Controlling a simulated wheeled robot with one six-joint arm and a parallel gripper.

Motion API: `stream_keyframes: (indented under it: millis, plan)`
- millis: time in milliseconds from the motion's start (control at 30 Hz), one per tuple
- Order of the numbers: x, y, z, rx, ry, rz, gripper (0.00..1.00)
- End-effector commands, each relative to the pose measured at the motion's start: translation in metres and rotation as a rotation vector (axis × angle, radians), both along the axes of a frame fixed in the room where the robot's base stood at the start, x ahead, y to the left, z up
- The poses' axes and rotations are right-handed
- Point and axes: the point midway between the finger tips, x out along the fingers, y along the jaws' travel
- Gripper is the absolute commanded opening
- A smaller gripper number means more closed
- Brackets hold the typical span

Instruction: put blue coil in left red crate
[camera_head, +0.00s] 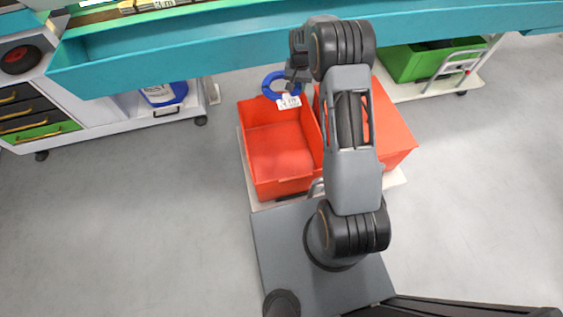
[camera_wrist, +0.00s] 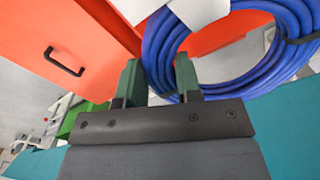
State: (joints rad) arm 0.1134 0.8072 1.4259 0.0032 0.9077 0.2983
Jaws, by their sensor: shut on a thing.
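The blue coil (camera_head: 280,84), a ring of cable with a white label, hangs in my gripper (camera_head: 293,86) over the far edge of the left red crate (camera_head: 252,158). In the wrist view the coil (camera_wrist: 164,48) passes between the two green fingers of my gripper (camera_wrist: 160,80), which are shut on its side. The left red crate is open and its visible floor is empty. The right red crate (camera_head: 396,140) stands beside it, partly hidden behind my arm.
A teal shelf edge (camera_head: 180,55) runs across behind the crates, close to my gripper. A green crate (camera_head: 410,65) on a trolley stands at the back right. A cabinet with drawers (camera_head: 30,115) stands at the left. The grey floor is clear on both sides.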

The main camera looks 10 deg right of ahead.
Motion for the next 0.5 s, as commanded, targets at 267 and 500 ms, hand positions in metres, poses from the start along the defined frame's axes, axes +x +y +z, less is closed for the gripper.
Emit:
stream_keyframes:
  millis: [267,500]
  plan:
    - [-0.014,-0.009,-0.161,0.001,0.004,0.002,0.0]
    - [-0.031,-0.013,-0.26,0.001,0.002,0.004,0.0]
